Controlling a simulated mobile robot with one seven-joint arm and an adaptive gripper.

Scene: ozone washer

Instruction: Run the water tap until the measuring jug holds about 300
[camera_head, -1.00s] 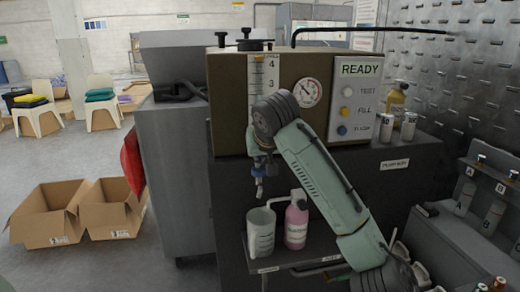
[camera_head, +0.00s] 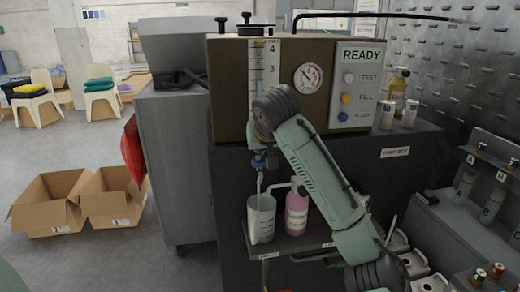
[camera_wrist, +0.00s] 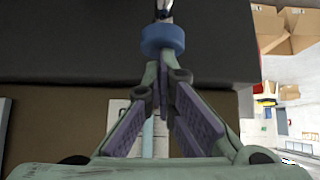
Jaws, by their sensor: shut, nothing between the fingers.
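The measuring jug (camera_head: 261,219), pale with faint markings, stands upright on a small shelf (camera_head: 301,246) below the tap in the head view. The tap has a blue knob (camera_head: 258,163) and a metal spout above the jug's mouth. A pale strand runs from the spout towards the jug; I cannot clearly tell water from metal, and the jug's level is unreadable. My gripper (camera_wrist: 168,76) is shut and empty, its fingertips at the blue knob (camera_wrist: 162,39) in the wrist view. In the head view, my arm mostly hides the gripper.
A pink bottle (camera_head: 297,211) with a white bent spout stands close to the jug's right. The washer panel (camera_head: 352,88) above reads READY. A studded wall and bottle rack (camera_head: 490,197) are at right. Cardboard boxes (camera_head: 50,208) lie on the floor at left.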

